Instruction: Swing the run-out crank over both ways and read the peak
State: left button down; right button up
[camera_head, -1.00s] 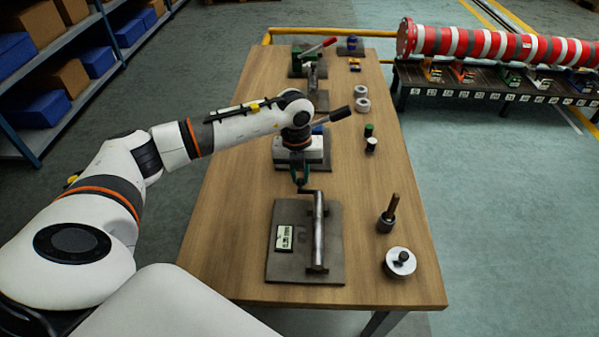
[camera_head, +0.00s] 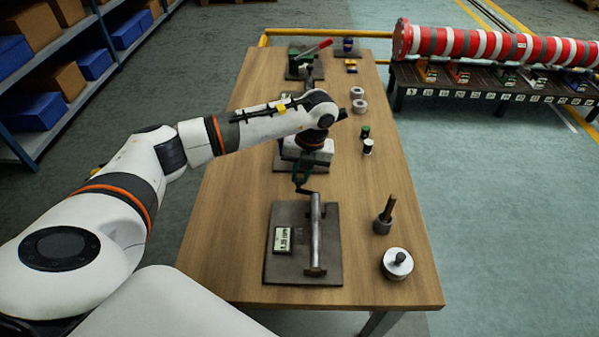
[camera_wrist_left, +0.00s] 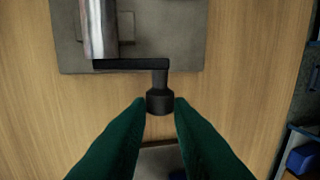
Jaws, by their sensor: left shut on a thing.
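The run-out rig is a dark plate (camera_head: 327,232) at the front of the wooden bench, with a metal cylinder (camera_head: 316,236) mounted on it. A small readout (camera_head: 284,239) is on the plate's left; its digits are too small to read surely. A black crank (camera_wrist_left: 130,65) juts from the cylinder's far end and ends in a round knob (camera_wrist_left: 160,100). My left gripper (camera_wrist_left: 160,105) is shut on this knob, its green fingers on either side. In the head view the left gripper (camera_head: 301,184) is at the crank, beyond the plate. My right gripper is not in view.
A pedestal with an upright rod (camera_head: 386,215) and a round metal piece with a black knob (camera_head: 396,263) stand right of the plate. Rings (camera_head: 359,106), small cylinders and other fixtures stand farther back. A striped red-and-white column (camera_head: 480,45) lies on a rack beyond.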

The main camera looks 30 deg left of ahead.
pick_arm(q)
jog(key=shift+w+d+r+g+y, duration=0.2)
jog(key=shift+d+g+y, duration=0.2)
jog(key=shift+y, duration=0.25)
jog(key=shift+w+d+r+g+y, duration=0.1)
jog(key=shift+d+r+g+y, duration=0.25)
jog(key=shift+y, duration=0.3)
dwell(0.6)
jog(key=shift+a+f, duration=0.1)
jog(key=shift+f, duration=0.05)
jog(key=c, duration=1.3)
grip_release()
jog(key=v, duration=1.2)
jog(key=shift+w, duration=0.2)
